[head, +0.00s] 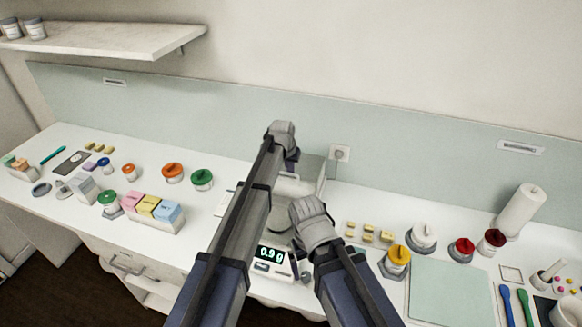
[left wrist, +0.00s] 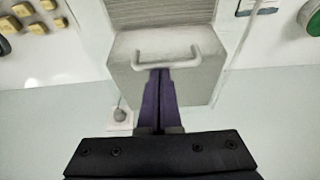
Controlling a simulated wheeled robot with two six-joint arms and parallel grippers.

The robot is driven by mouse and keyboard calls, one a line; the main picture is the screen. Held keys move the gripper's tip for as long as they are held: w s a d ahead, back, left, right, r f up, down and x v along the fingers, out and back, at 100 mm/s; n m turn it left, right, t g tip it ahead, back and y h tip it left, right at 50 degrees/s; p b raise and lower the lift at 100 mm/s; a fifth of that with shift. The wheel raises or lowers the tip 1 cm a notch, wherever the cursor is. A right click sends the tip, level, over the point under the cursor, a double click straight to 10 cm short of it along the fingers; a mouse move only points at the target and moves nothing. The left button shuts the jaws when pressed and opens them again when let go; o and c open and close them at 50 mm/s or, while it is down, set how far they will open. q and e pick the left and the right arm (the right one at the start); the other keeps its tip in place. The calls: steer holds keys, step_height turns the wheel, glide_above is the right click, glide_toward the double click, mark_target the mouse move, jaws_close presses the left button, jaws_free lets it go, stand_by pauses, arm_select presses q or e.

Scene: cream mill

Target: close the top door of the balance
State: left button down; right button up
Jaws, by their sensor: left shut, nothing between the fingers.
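The balance (head: 272,262) stands on the bench with its display lit, reading about 0.90; my two arms hide much of it. Its grey housing (head: 311,172) shows behind the arms. In the left wrist view a pale grey panel with a raised bar handle (left wrist: 168,54) tops the housing, beside a ribbed grey surface (left wrist: 160,12). I cannot tell how far the top door is open. My left gripper (left wrist: 158,72) is shut and empty, its tips at the wall side of the handle; contact is unclear. It also shows in the head view (head: 292,160). My right gripper is hidden behind its arm.
A green-lidded jar (head: 202,179) and coloured boxes (head: 151,210) stand left. The wall panel (head: 400,155) and a socket (head: 340,153) are close behind.

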arm_select(q)
steer(key=s+a, duration=0.2)
steer(key=s, duration=0.7)
steer(key=s+a, duration=0.3)
steer(key=s, duration=0.5)
steer(key=shift+s+a, duration=0.35)
steer(key=shift+w, duration=0.1)
step_height(320, 180, up, 10)
steer(key=p, duration=1)
steer(key=shift+w, duration=0.15)
steer(key=shift+d, duration=0.1)
